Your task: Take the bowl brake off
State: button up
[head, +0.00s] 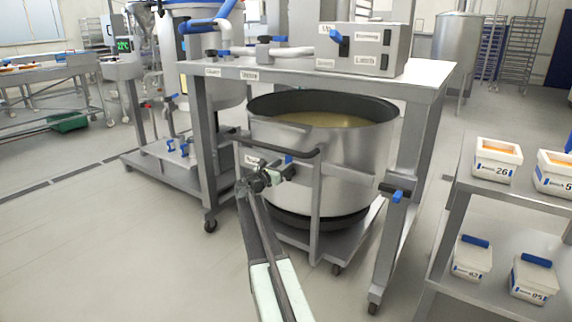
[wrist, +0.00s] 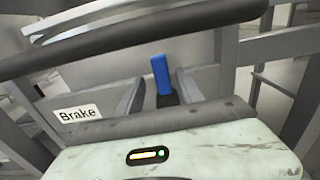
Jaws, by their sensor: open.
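The large steel bowl (head: 335,165) with a dark rim stands on a wheeled trolley (head: 317,215) under the grey frame and holds a yellowish mass. The blue brake lever (head: 288,158) shows at the trolley's front, by a small white label (head: 251,160). In the wrist view the blue lever (wrist: 161,74) stands roughly upright, right of the label reading Brake (wrist: 77,114). My gripper (head: 276,172) is open close to the lever. In the wrist view its grey fingers appear on either side of the lever; I cannot tell whether they touch it.
The trolley's dark handle bar (head: 283,155) crosses just above my gripper and across the top of the wrist view. Another blue-handled lever (head: 397,195) sits on the frame's right leg. A shelf (head: 500,207) with numbered tubs stands at right. Floor at front left is clear.

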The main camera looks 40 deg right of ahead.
jog(key=v, duration=0.5)
jog(key=shift+a, duration=0.15)
dwell(0.8)
